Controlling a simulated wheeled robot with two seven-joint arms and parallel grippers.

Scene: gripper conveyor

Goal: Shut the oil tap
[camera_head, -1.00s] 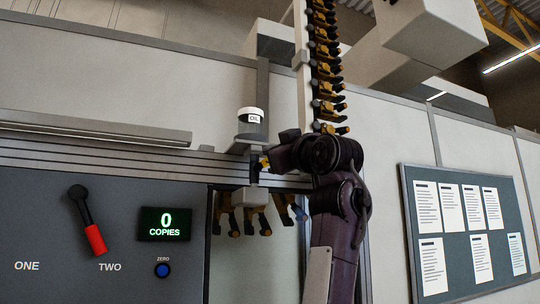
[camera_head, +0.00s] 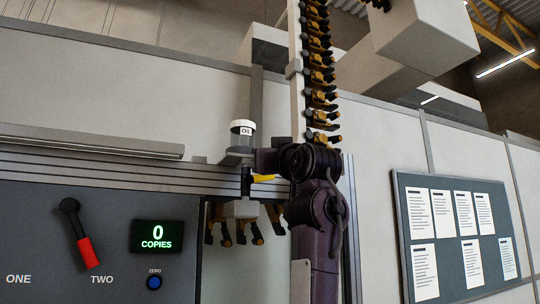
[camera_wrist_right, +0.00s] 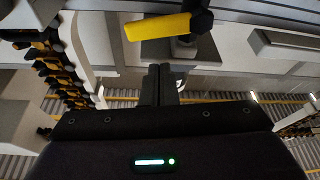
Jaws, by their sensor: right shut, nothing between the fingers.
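The oil tap has a dark body (camera_head: 246,180) below a jar labelled OIL (camera_head: 243,137). Its yellow handle (camera_head: 263,178) sticks out to the right, roughly level. My right gripper (camera_head: 262,161) is just above the handle, with its fingers hard to make out at this size. In the right wrist view, my right gripper (camera_wrist_right: 160,80) is shut and empty. There the yellow handle (camera_wrist_right: 157,27) lies beyond the fingertips, apart from them in the picture, joined to the dark tap body (camera_wrist_right: 203,20). My left gripper is not in view.
A panel with a red-handled lever (camera_head: 85,250), a counter reading 0 COPIES (camera_head: 157,236) and a blue ZERO button (camera_head: 154,283) stands left. A chain of hanging grippers (camera_head: 321,95) rises behind my arm. A notice board (camera_head: 455,235) hangs right.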

